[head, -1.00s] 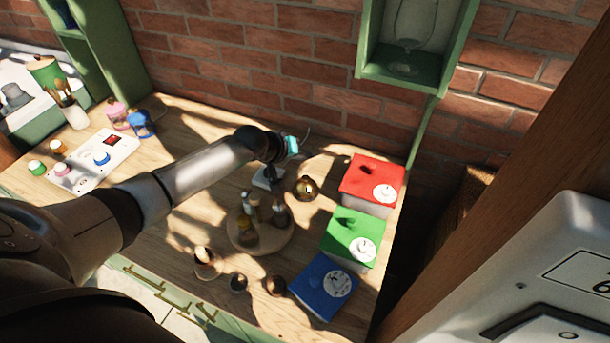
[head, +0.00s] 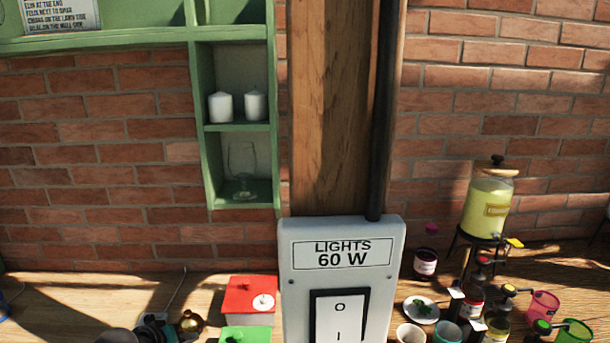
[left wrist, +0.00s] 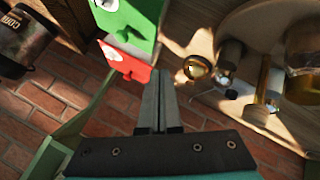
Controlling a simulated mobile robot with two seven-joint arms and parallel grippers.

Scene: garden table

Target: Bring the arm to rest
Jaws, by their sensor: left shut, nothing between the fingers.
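Most of the left arm is below the head view's edge. My right gripper is in neither view.
A red-topped box (head: 249,296) and a green one (head: 245,335) stand right of the gripper. A light-switch box (head: 341,285) fills the lower middle, before a wooden post (head: 328,110). A round board (left wrist: 228,22) with shakers lies near the fingers. A green shelf (head: 200,100) hangs above.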

